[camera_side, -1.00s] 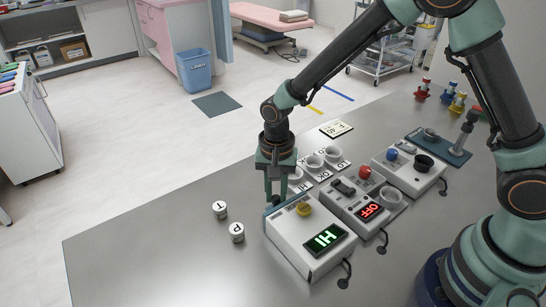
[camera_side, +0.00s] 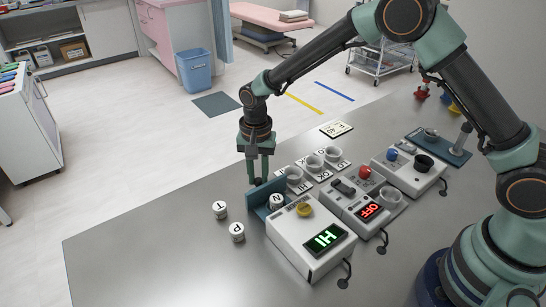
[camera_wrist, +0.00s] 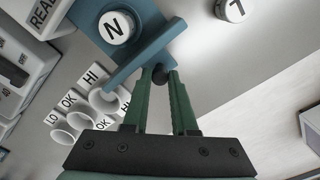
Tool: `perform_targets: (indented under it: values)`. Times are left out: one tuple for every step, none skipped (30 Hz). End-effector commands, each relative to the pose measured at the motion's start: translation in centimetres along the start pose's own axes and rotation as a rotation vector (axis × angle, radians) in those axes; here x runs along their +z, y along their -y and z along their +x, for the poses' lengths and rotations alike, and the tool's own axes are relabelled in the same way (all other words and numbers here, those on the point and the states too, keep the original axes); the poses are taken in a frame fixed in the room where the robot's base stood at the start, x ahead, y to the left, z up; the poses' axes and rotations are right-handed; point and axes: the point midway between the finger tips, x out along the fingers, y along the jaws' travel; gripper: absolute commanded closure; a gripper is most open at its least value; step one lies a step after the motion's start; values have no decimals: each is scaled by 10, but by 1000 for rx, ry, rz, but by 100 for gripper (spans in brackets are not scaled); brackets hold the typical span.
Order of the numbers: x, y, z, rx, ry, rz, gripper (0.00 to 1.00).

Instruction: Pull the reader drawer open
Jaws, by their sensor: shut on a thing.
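The reader (camera_side: 312,240) is a white box with a yellow button and a green display reading HI. Its blue drawer (camera_side: 256,199) stands out from the box's far left side, with a white cap marked N (camera_side: 276,201) in it. In the wrist view the drawer's front panel (camera_wrist: 144,55) and the N cap (camera_wrist: 116,27) show clearly. My gripper (camera_side: 258,182) is at the outer face of the drawer front. In the wrist view its fingers (camera_wrist: 160,76) are shut on the dark round drawer knob.
White caps marked T (camera_side: 220,209) and P (camera_side: 237,232) lie on the table left of the reader. Three white cups (camera_side: 314,163) labelled LO, OK and HI stand behind it. A device with a red OFF display (camera_side: 369,211) stands to the right. The table's left part is clear.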

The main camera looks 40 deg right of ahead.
Motion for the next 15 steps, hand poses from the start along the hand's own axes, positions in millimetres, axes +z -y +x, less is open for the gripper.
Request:
perform_targets:
  values:
    - [-1,2,-1,-4,-2,-1,100]
    - [-2,2,-1,-3,-2,-1,100]
    - [-2,2,-1,-3,-2,-1,100]
    - [-1,2,-1,-3,-2,-1,100]
    - [-1,2,-1,-3,-2,-1,100]
    - [-1,2,-1,-3,-2,-1,100]
    - [-1,2,-1,-3,-2,-1,100]
    - [-1,2,-1,-3,-2,-1,100]
    - [-1,2,-1,-3,-2,-1,100]
    - [-1,2,-1,-3,-2,-1,67]
    - [-1,2,-1,-3,-2,-1,62]
    - [-1,2,-1,-3,-2,0,62]
    - [-1,2,-1,-3,-1,0,62]
    - [-1,1,-1,-3,-1,0,62]
    - [-1,1,-1,-2,-1,0,62]
